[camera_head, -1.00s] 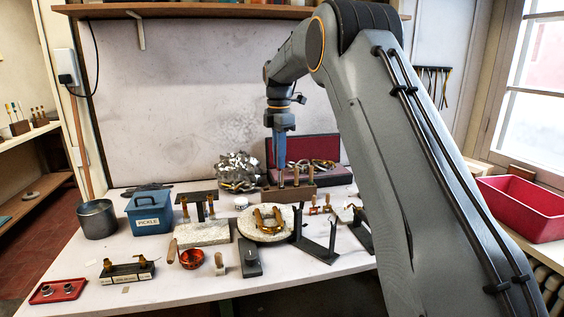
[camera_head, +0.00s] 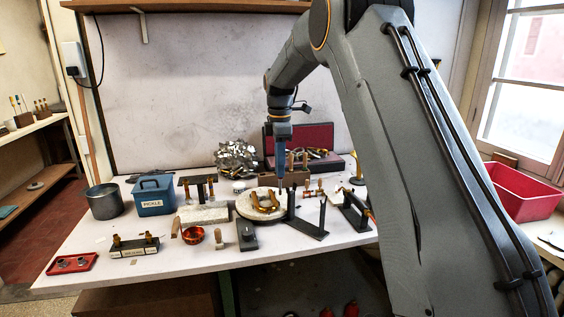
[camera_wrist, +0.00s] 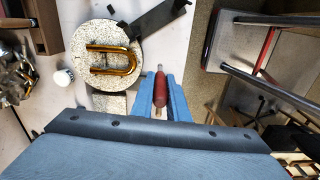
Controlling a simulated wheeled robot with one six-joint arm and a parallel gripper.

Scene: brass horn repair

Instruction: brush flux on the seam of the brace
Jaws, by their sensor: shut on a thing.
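My gripper (camera_head: 281,172) is shut on a slim tool with a red-brown handle (camera_wrist: 160,92), which looks like a brush. The tool sits between the blue fingers in the wrist view, with a pale end beyond them. A U-shaped brass piece (camera_head: 265,203) lies on a round speckled white block (camera_head: 246,210); it also shows in the wrist view (camera_wrist: 113,70). My gripper is above the bench near this block, apart from the brass. I cannot make out the brace or its seam. A small white jar (camera_wrist: 63,77) stands beside the block; its contents are unclear.
A dark upright stand (camera_head: 308,231) is right of the round block. A wooden rack (camera_head: 295,176) and an open red-lined case (camera_head: 318,140) are behind. A copper bowl (camera_head: 193,235), blue pickle box (camera_head: 152,196) and metal pot (camera_head: 104,203) are left.

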